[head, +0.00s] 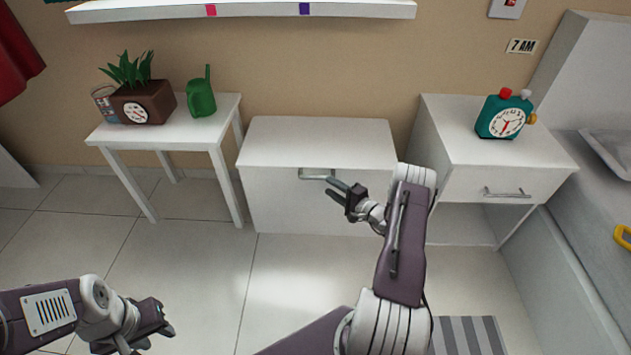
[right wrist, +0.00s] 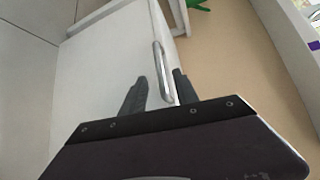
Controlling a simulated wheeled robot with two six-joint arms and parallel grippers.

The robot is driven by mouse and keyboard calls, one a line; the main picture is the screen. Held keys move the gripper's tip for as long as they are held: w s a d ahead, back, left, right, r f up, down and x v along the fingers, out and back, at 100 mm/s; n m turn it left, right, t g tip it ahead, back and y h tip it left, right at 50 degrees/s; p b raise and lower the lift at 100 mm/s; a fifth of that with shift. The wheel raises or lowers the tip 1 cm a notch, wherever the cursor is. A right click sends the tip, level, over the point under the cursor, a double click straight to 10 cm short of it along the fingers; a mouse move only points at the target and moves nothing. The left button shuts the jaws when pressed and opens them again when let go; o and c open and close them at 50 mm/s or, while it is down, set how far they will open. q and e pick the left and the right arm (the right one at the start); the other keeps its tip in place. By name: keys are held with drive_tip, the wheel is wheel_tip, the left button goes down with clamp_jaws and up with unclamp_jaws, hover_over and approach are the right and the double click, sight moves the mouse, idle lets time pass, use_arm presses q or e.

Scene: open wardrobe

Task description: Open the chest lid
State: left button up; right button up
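The white chest (head: 320,135) stands against the wall in the middle of the head view with its lid shut. A metal bar handle (head: 317,176) is at the top of its front. My right gripper (head: 333,187) is at the right end of this handle. In the right wrist view the handle (right wrist: 161,62) runs between the two spread fingers (right wrist: 162,90). The gripper is open around the handle's near end, and contact cannot be made out. My left gripper (head: 160,330) is low over the floor at lower left, far from the chest, its fingers unclear.
A white side table (head: 212,130) with a planter (head: 143,104) and a green watering can (head: 201,97) stands left of the chest. A white nightstand (head: 460,140) with an alarm clock (head: 503,117) stands right. A shelf (head: 240,10) hangs above.

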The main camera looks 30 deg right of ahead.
sight(316, 178)
drive_tip(key=b+x, duration=0.3)
drive_tip(key=x, duration=0.4)
drive_tip(key=shift+w+a+f+b, duration=0.15)
drive_tip(key=shift+w+f+b, duration=0.1)
drive_tip(key=shift+w+b, duration=0.1)
drive_tip(key=shift+w+r, duration=0.1)
drive_tip(key=shift+w, duration=0.25)
drive_tip(key=shift+c, duration=0.4)
clamp_jaws()
